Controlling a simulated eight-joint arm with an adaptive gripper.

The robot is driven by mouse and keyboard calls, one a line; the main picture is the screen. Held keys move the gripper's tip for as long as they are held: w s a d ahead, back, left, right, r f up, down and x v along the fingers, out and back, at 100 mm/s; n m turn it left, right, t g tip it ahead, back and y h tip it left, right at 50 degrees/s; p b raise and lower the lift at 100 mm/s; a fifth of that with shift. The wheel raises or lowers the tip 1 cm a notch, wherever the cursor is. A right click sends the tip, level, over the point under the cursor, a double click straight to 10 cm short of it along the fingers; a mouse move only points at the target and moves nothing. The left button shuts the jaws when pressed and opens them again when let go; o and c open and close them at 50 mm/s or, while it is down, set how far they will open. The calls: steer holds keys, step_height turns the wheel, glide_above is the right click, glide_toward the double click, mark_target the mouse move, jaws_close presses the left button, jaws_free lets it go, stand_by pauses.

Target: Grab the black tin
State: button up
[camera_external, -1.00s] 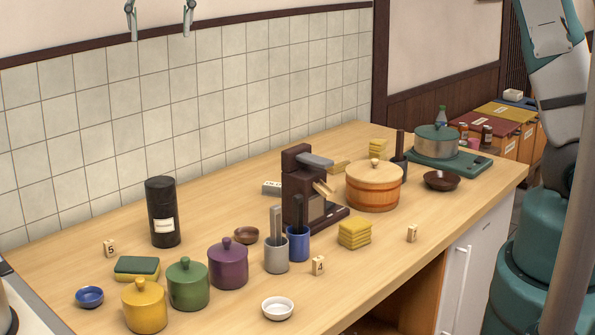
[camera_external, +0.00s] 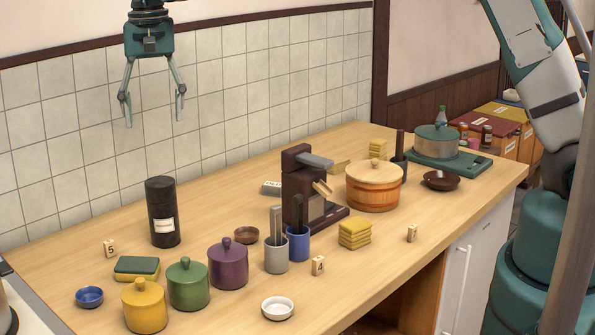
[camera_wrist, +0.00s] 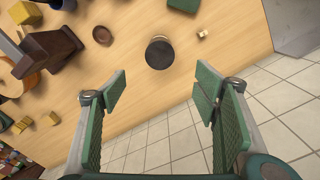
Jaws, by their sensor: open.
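The black tin (camera_external: 162,212) is a tall dark cylinder with a white label, standing upright at the left back of the wooden counter near the tiled wall. In the wrist view its round dark top (camera_wrist: 159,52) shows from above, beyond the fingertips and about midway between them. My gripper (camera_external: 153,108) is open and empty, pointing down. It hangs well above the tin, apart from it. The wrist view also shows both green finger pads (camera_wrist: 158,88) spread wide with nothing between them.
A green-and-yellow sponge (camera_external: 136,268) and a number 5 tag (camera_external: 109,248) are near the tin. Yellow (camera_external: 144,306), green (camera_external: 188,285) and purple (camera_external: 228,265) lidded jars stand in front. A brown grinder-like machine (camera_external: 300,190) is to the right. The tiled wall (camera_external: 60,150) rises close behind.

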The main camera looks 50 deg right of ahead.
mark_target(159, 182)
step_height(159, 182, down, 19)
steer(key=shift+f, duration=0.1)
steer(key=shift+f, duration=1.2)
steer(key=shift+d+f+p, duration=0.15)
steer(key=shift+f+p, duration=0.35)
steer(key=shift+f, duration=2.1)
steer(key=c, duration=1)
